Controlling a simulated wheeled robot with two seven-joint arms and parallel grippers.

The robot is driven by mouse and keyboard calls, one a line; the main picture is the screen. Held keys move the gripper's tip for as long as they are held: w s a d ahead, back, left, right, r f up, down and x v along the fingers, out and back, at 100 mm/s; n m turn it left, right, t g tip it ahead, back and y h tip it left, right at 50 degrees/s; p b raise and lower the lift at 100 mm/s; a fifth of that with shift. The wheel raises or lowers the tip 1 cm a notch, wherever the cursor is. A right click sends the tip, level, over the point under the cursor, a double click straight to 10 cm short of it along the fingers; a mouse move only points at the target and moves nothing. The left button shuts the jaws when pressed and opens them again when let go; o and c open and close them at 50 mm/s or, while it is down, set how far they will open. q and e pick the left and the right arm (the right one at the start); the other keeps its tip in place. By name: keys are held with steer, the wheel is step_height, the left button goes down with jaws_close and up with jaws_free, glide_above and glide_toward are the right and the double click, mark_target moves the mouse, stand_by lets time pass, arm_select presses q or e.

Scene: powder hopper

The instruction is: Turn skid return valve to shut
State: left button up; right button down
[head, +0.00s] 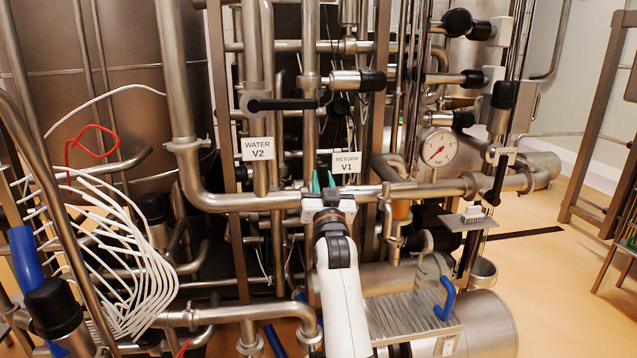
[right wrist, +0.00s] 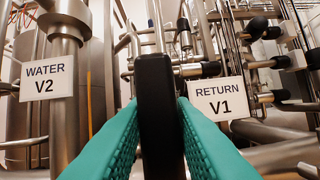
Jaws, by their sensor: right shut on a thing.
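The return valve's white sign (head: 346,162) reads "RETURN V1" and hangs just above and right of my right gripper (head: 323,182). The sign also shows at the right of the right wrist view (right wrist: 220,97). In that view a black lever handle (right wrist: 157,100) stands as a thick upright bar between my two teal fingers. My right gripper is shut on this handle. In the head view the gripper and wrist hide the handle and most of the valve, so its angle to the pipe is hard to tell. My left gripper is out of view.
The water valve V2 has a black lever (head: 285,104) lying level, with its "WATER V2" sign (head: 257,149) below. Steel pipes crowd both sides. A pressure gauge (head: 438,148) is to the right. Open floor (head: 555,270) lies right.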

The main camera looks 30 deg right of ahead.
steer(key=shift+s+d+r, duration=0.1)
steer(key=shift+d+r, duration=0.05)
steer(key=shift+d, duration=0.25)
steer(key=c, duration=1.5)
jaws_free()
steer(key=shift+o, duration=1.1)
steer(key=shift+s+d, duration=0.1)
steer(key=shift+d, duration=0.3)
steer(key=shift+a, duration=0.15)
